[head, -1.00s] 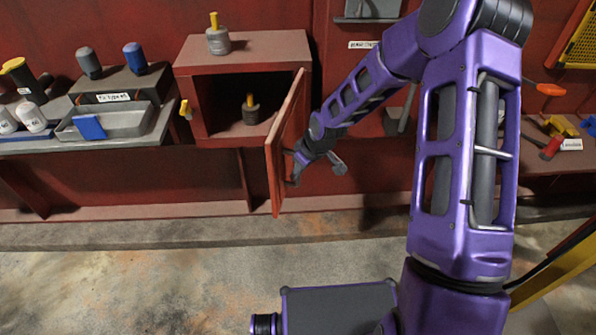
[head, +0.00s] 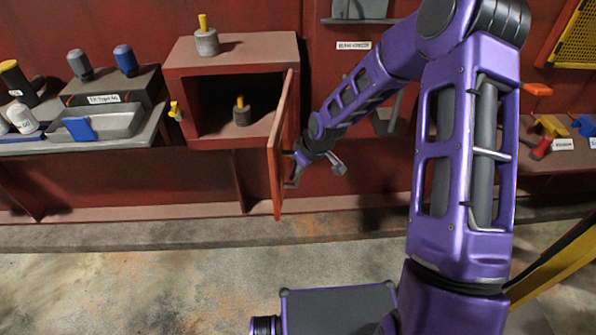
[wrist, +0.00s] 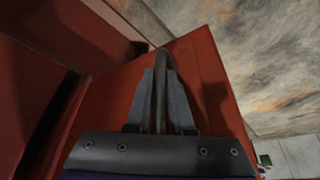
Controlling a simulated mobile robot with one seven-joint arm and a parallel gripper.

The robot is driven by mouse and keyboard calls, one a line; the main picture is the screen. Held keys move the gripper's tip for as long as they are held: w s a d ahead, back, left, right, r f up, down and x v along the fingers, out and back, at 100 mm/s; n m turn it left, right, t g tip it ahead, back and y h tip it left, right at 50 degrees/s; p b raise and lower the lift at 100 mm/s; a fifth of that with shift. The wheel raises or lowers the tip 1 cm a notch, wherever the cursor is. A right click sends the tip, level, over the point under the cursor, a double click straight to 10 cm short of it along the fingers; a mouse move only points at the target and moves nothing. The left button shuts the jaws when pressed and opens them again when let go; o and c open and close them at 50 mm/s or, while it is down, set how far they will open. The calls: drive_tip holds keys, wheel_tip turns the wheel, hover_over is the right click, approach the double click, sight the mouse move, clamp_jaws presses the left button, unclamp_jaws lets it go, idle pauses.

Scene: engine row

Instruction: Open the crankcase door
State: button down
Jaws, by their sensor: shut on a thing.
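The crankcase door (head: 281,150) is a red panel hinged at the right side of a red box (head: 237,52). It stands swung out, and the box's dark inside is in view. A grey cylinder with a yellow top (head: 241,112) stands inside. My gripper (head: 294,172) is at the door's outer face, to its right. In the wrist view my gripper (wrist: 160,95) is shut on the grey bar handle (wrist: 159,64) of the red door (wrist: 207,75). The fingers lie on both sides of the bar.
A similar cylinder with a yellow top (head: 206,38) stands on the box. A grey tray (head: 103,122) with a blue block (head: 79,128) is on the bench at left. Tools lie on the right bench (head: 555,157). The floor (head: 150,280) in front is clear.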

drive_tip(key=c, duration=1)
unclamp_jaws()
drive_tip(key=shift+w+r, duration=0.15)
drive_tip(key=shift+w, duration=0.2)
drive_tip(key=shift+o, duration=1)
drive_tip(key=shift+s, duration=0.1)
drive_tip(key=p+v, duration=0.1)
drive_tip(key=v, duration=1.6)
drive_tip(key=shift+s, duration=0.2)
drive_tip(key=shift+d, duration=0.15)
